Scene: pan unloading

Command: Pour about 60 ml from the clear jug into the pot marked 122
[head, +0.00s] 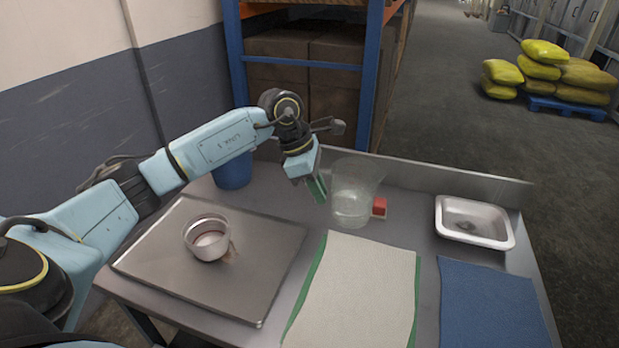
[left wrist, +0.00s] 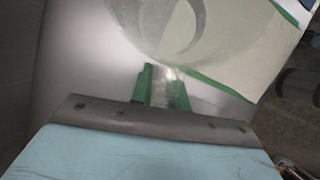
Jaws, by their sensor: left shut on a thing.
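The clear jug (head: 352,200) is upright at the back middle of the table, with a little pale content low in it. I cannot tell whether its base touches the table. My left gripper (head: 318,188) is at the jug's left side, shut on it; the exact grip is hard to see. In the left wrist view the jug (left wrist: 190,28) fills the top middle, just beyond the green fingertips (left wrist: 165,85). My right gripper is not in view.
A blue container (head: 233,172) stands behind the tray. A red block (head: 379,207) is right beside the jug. A white basin (head: 475,222) is at the right. A cream cloth (head: 355,290) with green edges and a blue mat (head: 492,305) lie in front. A raised metal edge runs along the back.

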